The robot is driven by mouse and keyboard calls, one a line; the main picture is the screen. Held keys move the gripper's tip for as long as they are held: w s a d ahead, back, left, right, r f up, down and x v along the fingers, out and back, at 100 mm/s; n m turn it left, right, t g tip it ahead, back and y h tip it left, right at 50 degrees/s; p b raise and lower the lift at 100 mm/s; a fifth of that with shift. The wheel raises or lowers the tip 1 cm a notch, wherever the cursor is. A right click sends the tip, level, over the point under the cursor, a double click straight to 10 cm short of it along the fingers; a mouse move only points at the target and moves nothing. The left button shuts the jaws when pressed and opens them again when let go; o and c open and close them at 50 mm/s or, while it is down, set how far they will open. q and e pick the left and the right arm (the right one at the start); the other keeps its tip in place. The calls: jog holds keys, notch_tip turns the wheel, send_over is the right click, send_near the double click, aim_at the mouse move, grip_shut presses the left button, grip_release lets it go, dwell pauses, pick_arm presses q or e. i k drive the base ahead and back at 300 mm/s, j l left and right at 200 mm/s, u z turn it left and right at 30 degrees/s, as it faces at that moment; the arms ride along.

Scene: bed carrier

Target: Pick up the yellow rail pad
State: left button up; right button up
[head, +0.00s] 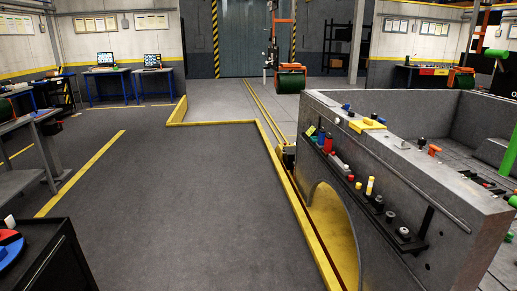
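A flat yellow piece (367,124), which looks like the yellow rail pad, lies on the top edge of the grey bed carrier wall (440,190) at the right of the head view. A small dark thing sits on or against it. Neither of my grippers is in view, so nothing is seen touching the pad.
A rack (368,190) on the wall's near side holds several small coloured parts, including a yellow cylinder (370,186). A yellow kerb (290,185) runs along the carrier. The grey floor (190,210) at left is clear. A dark cabinet (60,265) stands near left.

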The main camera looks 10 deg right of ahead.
aim_at(367, 124)
jog(key=i+z, duration=0.1)
jog(key=i, duration=0.6)
jog(key=i+z, duration=0.1)
jog(key=i, duration=0.65)
jog(key=i+j+z, duration=0.1)
jog(key=i, duration=0.6)
